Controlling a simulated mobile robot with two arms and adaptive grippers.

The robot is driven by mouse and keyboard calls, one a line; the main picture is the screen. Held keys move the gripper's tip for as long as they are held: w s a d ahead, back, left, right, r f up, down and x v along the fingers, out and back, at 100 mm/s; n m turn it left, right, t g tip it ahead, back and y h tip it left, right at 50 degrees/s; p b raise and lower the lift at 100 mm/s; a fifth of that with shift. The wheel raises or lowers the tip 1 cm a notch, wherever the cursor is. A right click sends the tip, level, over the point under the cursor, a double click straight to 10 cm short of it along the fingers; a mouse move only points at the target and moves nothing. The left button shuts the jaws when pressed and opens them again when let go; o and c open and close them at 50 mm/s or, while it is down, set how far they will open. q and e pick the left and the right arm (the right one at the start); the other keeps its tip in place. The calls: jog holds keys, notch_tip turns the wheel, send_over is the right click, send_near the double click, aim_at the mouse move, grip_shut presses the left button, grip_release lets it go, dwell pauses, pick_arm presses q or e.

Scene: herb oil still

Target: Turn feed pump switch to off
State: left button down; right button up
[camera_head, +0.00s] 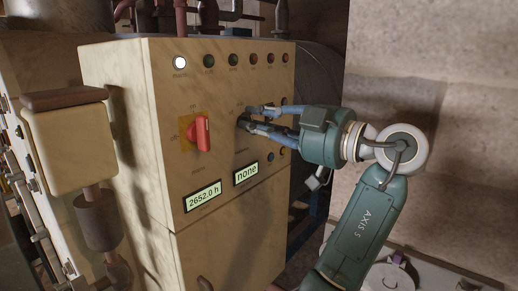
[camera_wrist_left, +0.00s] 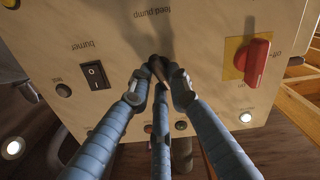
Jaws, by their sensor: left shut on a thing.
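The feed pump switch (camera_wrist_left: 157,66) is a small dark knob on the cream control panel, under a label that reads "feed pump" upside down in the left wrist view. My left gripper (camera_wrist_left: 163,72) is shut on it, with its blue fingers closing around the knob. In the head view my left gripper (camera_head: 246,116) reaches the panel front from the right. The fingers hide most of the knob, so I cannot tell which position it points to. My right gripper is not in view.
A red rotary switch (camera_head: 203,132) on a yellow plate sits left of my gripper on the cabinet (camera_head: 163,80). A black burner rocker (camera_wrist_left: 95,75) is close by. Two displays (camera_head: 203,196) are below and a lamp row (camera_head: 234,60) above. A stone wall (camera_head: 440,100) stands at right.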

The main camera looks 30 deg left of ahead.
pick_arm(q)
jog(key=shift+s+a+r+n+b, duration=0.1)
jog(key=shift+s+n+b, duration=0.05)
jog(key=shift+n+b, duration=3.15)
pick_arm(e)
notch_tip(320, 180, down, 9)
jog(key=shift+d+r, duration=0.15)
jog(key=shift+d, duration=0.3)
pick_arm(q)
jog(key=c, duration=1.8)
grip_release()
jog(key=shift+o, duration=0.9)
jog(key=shift+a, duration=0.15)
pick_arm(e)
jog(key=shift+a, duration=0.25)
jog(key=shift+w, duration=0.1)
